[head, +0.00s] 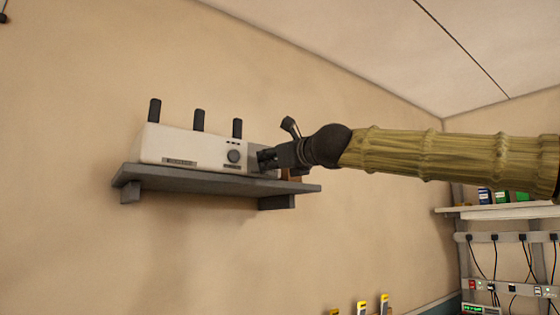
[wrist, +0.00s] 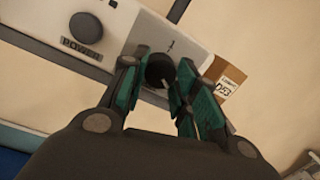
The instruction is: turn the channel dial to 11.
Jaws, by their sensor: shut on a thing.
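A white radio-like box (head: 185,147) with three upright black antennas stands on a dark wall shelf. Its grey right part is mostly behind my gripper (head: 266,160). In the wrist view, a black round dial (wrist: 160,69) sits between the two green-padded fingers of my gripper (wrist: 160,76), which is shut on it. A thin dark mark shows on the pale panel just above the dial.
The shelf (head: 215,181) runs under the box. A small brown carton with a white label (wrist: 226,79) stands right of the dial, close to my right finger. Shelves with binders (head: 503,197) and cabled power strips (head: 500,286) are far right. The wall below is mostly bare.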

